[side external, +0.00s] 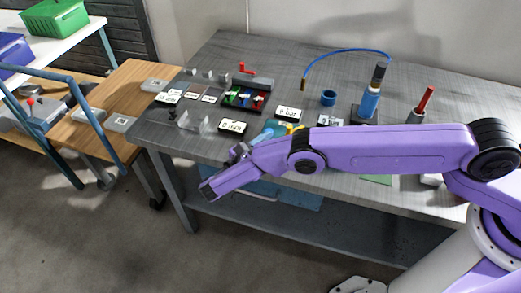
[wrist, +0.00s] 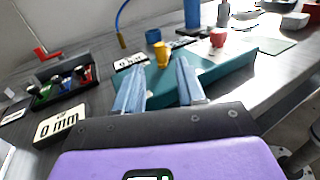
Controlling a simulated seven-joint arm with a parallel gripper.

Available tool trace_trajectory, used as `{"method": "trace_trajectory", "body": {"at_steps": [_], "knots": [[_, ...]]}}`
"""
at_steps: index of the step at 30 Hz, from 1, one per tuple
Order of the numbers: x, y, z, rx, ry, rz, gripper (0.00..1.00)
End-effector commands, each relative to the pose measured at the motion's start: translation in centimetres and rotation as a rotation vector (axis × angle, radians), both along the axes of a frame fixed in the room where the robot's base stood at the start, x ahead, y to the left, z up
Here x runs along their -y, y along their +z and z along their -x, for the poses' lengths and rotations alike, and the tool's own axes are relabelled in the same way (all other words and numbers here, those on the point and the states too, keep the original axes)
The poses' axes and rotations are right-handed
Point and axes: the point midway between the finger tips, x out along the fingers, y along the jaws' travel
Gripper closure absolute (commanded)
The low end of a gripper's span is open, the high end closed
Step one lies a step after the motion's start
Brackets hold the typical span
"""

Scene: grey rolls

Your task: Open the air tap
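A red lever handle (side external: 247,68) stands at the back of the grey bench, behind the black tray; it also shows at the left of the wrist view (wrist: 40,53). I cannot tell for sure that it is the air tap. A teal block (wrist: 225,68) carries a yellow knob (wrist: 162,54) and a red knob (wrist: 217,38). My gripper (wrist: 160,66) has its two light-blue fingers apart with nothing between them. The fingers point toward the yellow knob, over the near side of the block. In the side view my arm hides most of the block.
A black tray (wrist: 62,88) holds coloured pieces. White label cards stand nearby, one reading "0 mm" (wrist: 60,124). A blue hose with a brass end (side external: 304,85) arches over the bench. A blue cylinder (side external: 369,103) and a red-handled tool (side external: 425,99) stand to the right.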

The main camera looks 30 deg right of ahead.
Motion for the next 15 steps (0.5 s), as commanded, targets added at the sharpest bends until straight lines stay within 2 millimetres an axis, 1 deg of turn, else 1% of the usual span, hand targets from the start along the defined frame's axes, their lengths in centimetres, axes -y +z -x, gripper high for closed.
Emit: {"method": "trace_trajectory", "body": {"at_steps": [3, 6, 12, 15], "knots": [[-1.6, -0.1, 0.6, 0.002, 0.001, -0.002, 0.6], [-2.4, 0.0, 0.8, 0.002, 0.0, 0.0, 0.6], [-3.4, 0.0, 1.1, 0.001, -0.001, 0.0, 0.6], [-3.6, 0.0, 1.2, 0.0, -0.001, 0.0, 0.6]]}}
